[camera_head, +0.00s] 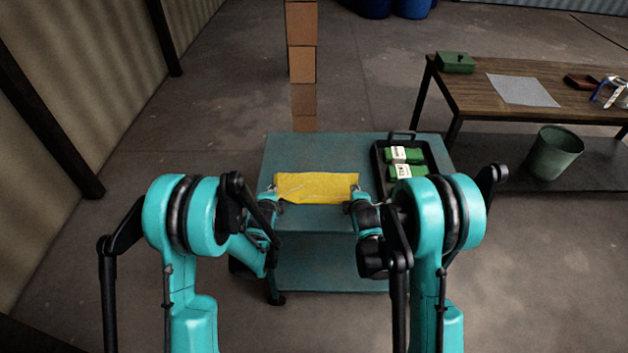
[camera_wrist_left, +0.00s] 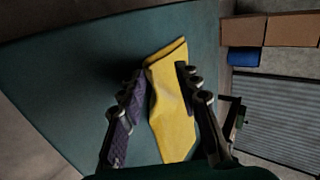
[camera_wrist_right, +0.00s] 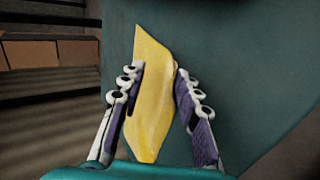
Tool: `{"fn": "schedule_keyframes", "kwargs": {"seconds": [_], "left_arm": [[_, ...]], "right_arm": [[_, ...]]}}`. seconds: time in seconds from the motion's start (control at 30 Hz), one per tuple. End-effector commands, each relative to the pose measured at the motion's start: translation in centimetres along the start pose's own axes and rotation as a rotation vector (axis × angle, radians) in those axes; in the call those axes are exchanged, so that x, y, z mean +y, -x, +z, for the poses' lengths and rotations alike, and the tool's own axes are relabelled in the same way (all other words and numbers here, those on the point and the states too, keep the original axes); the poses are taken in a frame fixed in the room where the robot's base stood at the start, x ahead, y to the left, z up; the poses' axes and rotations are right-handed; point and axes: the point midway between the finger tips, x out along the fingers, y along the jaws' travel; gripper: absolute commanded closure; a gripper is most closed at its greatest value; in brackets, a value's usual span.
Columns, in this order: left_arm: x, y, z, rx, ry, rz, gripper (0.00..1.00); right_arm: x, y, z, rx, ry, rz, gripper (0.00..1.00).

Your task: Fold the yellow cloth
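The yellow cloth (camera_head: 318,187) lies as a wide, short strip on the teal cart top, with slightly uneven edges. My left gripper (camera_head: 273,190) is at its left end and my right gripper (camera_head: 352,191) at its right end. In the left wrist view the cloth (camera_wrist_left: 172,105) runs between the spread fingers (camera_wrist_left: 160,82), with a fold-like edge at its far end. In the right wrist view the cloth (camera_wrist_right: 153,95) also lies between spread fingers (camera_wrist_right: 158,78). Both grippers look open; whether a finger touches the cloth is unclear.
A black tray (camera_head: 379,166) with green-and-white packets (camera_head: 408,155) stands on the right of the teal cart (camera_head: 300,148). The cart top behind the cloth is clear. A wooden table (camera_head: 470,95) and a green bin (camera_head: 554,153) stand farther right. Stacked boxes (camera_head: 302,65) rise behind.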

Motion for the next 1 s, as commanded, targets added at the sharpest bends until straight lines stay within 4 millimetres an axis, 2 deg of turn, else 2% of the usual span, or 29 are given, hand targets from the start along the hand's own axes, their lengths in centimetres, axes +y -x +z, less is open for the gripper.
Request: {"fn": "schedule_keyframes", "kwargs": {"seconds": [0.33, 0.43, 0.6, 1.0], "left_arm": [[0.0, 0.0, 0.0, 0.000, 0.000, 0.000, 0.62], [-0.5, 0.6, 0.0, 0.000, 0.000, 0.000, 0.62], [-1.9, 3.0, 0.0, 0.000, 0.000, 0.001, 0.62], [-3.6, 9.3, 0.0, 0.000, 0.000, 0.001, 0.62]], "right_arm": [[0.0, 0.0, 0.0, 0.000, 0.000, -0.001, 0.62], [0.4, 0.7, 0.0, 0.000, 0.000, -0.001, 0.62], [1.9, 3.0, 0.0, 0.000, 0.000, -0.001, 0.62], [3.6, 9.3, 0.0, 0.000, -0.001, -0.001, 0.62]]}}
